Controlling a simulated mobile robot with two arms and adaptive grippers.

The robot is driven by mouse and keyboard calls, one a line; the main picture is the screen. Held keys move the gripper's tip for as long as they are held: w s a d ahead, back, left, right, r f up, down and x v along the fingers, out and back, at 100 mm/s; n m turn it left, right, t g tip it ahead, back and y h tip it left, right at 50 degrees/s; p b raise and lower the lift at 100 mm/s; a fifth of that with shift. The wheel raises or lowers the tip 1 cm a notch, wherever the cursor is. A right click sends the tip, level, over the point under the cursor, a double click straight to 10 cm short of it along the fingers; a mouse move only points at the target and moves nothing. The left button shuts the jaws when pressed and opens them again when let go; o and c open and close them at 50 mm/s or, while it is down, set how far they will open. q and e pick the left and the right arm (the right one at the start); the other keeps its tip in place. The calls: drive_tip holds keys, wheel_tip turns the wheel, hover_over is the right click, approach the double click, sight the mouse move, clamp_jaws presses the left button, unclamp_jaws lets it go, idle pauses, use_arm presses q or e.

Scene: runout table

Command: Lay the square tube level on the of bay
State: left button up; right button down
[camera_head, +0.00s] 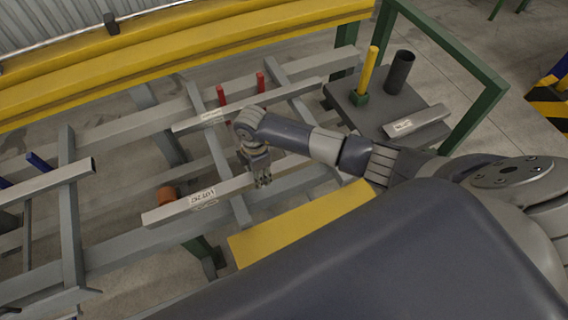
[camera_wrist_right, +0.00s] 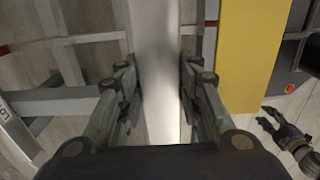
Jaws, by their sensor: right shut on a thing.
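A pale square tube with a lot label (camera_head: 170,212) runs across the grey bars of the rack (camera_head: 224,165) in the head view. My right gripper (camera_head: 262,180) is shut on it near its middle. In the right wrist view the tube (camera_wrist_right: 155,35) passes between the fingers of the right gripper (camera_wrist_right: 160,85). I cannot tell if the tube touches the bars or hangs just above them. My left gripper (camera_wrist_right: 268,116) shows only in the right wrist view, at the lower right, with its fingers apart and empty.
Another labelled tube (camera_head: 190,125) lies behind, near red pegs (camera_head: 221,96). One tube (camera_head: 50,182) lies at left near blue pegs (camera_head: 38,162). A grey stand (camera_head: 372,118) holds a short labelled piece (camera_head: 418,121), a yellow post (camera_head: 369,70) and a dark cylinder (camera_head: 398,72). A yellow beam (camera_head: 180,50) runs behind.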

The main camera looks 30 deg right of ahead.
sight(284, 163)
drive_tip(key=d+f+b, duration=0.1)
drive_tip(key=d+b, duration=0.1)
drive_tip(key=d, duration=0.1)
drive_tip(key=w+d+f+b, duration=0.1)
drive_tip(key=d+f+b, duration=0.1)
drive_tip(key=d, duration=0.1)
drive_tip(key=w+d+f+b, duration=0.1)
drive_tip(key=d+b, duration=0.1)
drive_tip(key=d, duration=0.1)
drive_tip(key=shift+w+d+f, duration=0.1)
drive_tip(key=shift+f, duration=0.1)
drive_tip(key=shift+r, duration=0.1)
drive_tip(key=shift+f, duration=0.5)
